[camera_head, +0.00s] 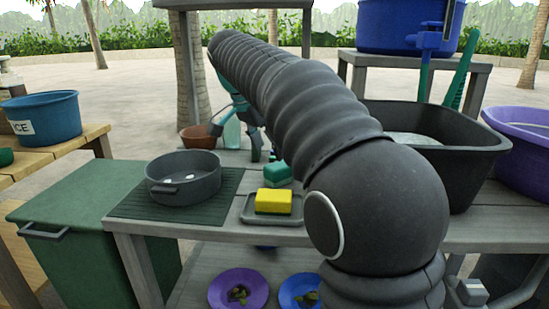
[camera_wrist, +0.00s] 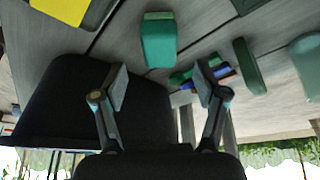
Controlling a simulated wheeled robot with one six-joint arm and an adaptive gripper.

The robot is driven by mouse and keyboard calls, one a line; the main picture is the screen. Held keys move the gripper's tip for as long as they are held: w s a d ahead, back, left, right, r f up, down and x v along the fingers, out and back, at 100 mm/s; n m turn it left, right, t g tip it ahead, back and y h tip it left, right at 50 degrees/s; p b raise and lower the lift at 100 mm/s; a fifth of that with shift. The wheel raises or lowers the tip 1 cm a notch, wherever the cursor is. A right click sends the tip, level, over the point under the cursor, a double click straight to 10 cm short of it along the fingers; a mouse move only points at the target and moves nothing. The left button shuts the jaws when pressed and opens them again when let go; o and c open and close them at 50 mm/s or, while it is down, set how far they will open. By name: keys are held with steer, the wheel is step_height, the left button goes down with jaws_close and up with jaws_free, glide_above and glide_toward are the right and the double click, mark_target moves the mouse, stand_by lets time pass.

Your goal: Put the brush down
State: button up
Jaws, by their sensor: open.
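My gripper (camera_wrist: 162,84) is open in the wrist view, with nothing seen held between its fingers. In the head view its teal parts (camera_head: 240,108) show behind my dark arm. I cannot tell for sure which thing is the brush. A teal block (camera_wrist: 159,42) lies on the grey table beyond the fingertips, apart from them; in the head view it sits behind the yellow sponge (camera_head: 273,201). A dark green rounded piece (camera_wrist: 249,66) stands to its right. Slim green, red and blue things (camera_wrist: 224,72) show partly hidden behind the right finger.
The sponge lies on a small grey tray (camera_head: 249,219). A grey pot (camera_head: 184,179) stands on a dark ribbed mat at left. A black basin (camera_head: 430,125) stands at right, with a tall green handle (camera_head: 457,82) behind it. A clear bottle (camera_head: 232,132) and brown bowl are at the back.

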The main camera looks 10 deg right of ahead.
steer(key=v, duration=0.4)
steer(key=shift+r+p, duration=0.25)
steer(key=shift+p, duration=0.15)
steer(key=shift+s, duration=0.1)
steer(key=s+d+f+n, duration=0.1)
steer(key=s+f+n, duration=0.1)
steer(key=s, duration=0.2)
steer(key=s+d+f+n+t+y, duration=0.1)
steer(key=s+f+n, duration=0.1)
steer(key=s, duration=0.3)
steer(key=s+d+f+n+y, duration=0.1)
steer(key=s+f+n, duration=0.1)
steer(key=s, duration=0.3)
steer(key=shift+d+f+n+t, duration=0.25)
steer(key=shift+d+n+t, duration=0.05)
steer(key=shift+d+n, duration=0.1)
steer(key=s+f+n+t+y, duration=0.2)
steer(key=s+f+n, duration=0.3)
steer(key=s+f, duration=0.9)
steer(key=shift+d+f+n, duration=0.2)
steer(key=shift+f+n, duration=0.15)
steer(key=shift+n, duration=0.05)
